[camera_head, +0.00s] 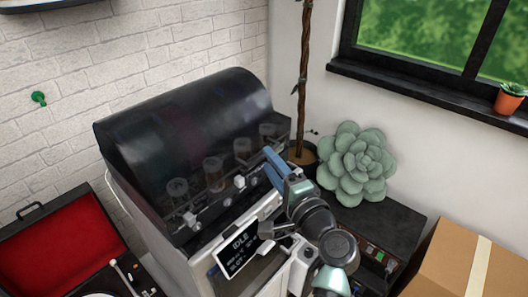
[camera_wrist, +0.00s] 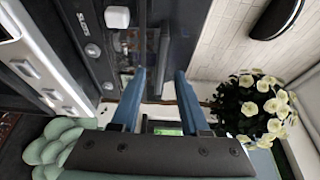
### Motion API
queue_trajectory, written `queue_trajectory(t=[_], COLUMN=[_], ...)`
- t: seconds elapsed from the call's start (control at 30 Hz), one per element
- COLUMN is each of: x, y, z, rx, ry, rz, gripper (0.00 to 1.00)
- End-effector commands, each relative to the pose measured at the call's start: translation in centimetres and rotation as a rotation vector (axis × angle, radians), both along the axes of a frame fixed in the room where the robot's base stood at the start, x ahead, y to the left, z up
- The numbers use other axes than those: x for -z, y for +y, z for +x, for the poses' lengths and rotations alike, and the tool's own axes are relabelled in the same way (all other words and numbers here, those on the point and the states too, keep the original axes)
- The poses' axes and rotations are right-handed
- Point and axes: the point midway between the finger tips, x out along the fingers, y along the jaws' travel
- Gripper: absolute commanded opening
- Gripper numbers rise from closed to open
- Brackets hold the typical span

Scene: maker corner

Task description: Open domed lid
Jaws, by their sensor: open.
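The domed lid (camera_head: 185,125) is a dark, see-through curved cover on top of a white machine (camera_head: 190,262). It is down over the machine, and several small cylinders show dimly behind it. My gripper (camera_head: 270,165) is open at the right part of the machine's front, close to the lid's lower edge. In the wrist view, the two blue fingers of my gripper (camera_wrist: 160,85) are apart with nothing seen between them. Part of the dark machine front (camera_wrist: 95,45) with a white knob (camera_wrist: 117,17) lies to their left. I cannot tell whether a finger touches the lid.
A screen (camera_head: 238,243) reading IDLE is on the machine's front. A red-lined open case (camera_head: 60,240) stands left. A succulent (camera_head: 355,165), a potted trunk (camera_head: 303,90) and a cardboard box (camera_head: 465,265) are right. White flowers (camera_wrist: 262,108) show in the wrist view.

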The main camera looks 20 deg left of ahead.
Motion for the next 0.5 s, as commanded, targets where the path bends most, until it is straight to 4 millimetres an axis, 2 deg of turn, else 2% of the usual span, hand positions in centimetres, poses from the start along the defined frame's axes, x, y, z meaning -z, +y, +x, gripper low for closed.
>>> queue_trajectory(t=[0.2,0.5], x=[0.0,0.0], y=[2.1,2.7], z=[2.0,2.5], rx=[0.0,0.001], ry=[-0.001,-0.001], rz=[-0.001,-0.001], gripper=[0.45,0.45])
